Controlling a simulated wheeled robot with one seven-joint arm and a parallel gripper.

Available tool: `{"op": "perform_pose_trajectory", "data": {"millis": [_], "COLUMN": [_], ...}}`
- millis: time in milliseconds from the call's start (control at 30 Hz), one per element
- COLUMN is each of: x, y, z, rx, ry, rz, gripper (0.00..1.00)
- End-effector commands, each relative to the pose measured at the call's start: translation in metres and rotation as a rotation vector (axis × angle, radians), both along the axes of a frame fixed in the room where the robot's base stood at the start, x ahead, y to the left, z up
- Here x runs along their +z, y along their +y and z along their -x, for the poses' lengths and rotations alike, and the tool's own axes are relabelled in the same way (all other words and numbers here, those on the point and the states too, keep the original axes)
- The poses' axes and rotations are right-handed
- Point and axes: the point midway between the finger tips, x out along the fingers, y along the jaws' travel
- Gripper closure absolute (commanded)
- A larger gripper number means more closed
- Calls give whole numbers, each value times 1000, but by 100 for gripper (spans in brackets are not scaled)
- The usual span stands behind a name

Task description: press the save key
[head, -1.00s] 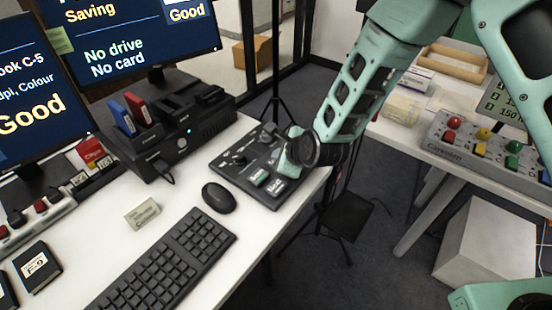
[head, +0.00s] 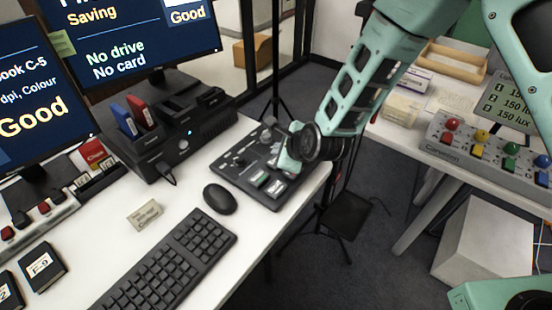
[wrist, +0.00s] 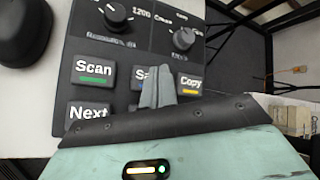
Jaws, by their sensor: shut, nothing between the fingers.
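The save key (wrist: 138,75) is a dark key on the black control panel (head: 228,164), between the scan key (wrist: 93,70) and the copy key (wrist: 190,82). In the wrist view only its left part, with the letters "Sa", shows; my fingers cover the rest. My gripper (wrist: 157,72) is shut and empty, its grey fingertips over the right part of the save key. I cannot tell whether they touch it. In the head view my gripper (head: 285,163) is low over the panel's right side and hides the save key.
A next key (wrist: 88,112) lies below the scan key. Knobs stand on the panel's far part. A mouse (head: 220,198) and keyboard (head: 170,262) are to the left. The black dock (head: 180,145) stands behind. A monitor (head: 130,40) reads "Saving" and "No drive, No card".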

Motion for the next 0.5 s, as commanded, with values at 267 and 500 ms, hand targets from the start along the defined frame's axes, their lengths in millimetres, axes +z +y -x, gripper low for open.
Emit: {"op": "perform_pose_trajectory", "data": {"millis": [267,500], "x": [31,45], "y": [0,0], "z": [0,0], "rx": [0,-1], "ry": [-1,0], "rz": [-1,-1], "gripper": [100,100]}}
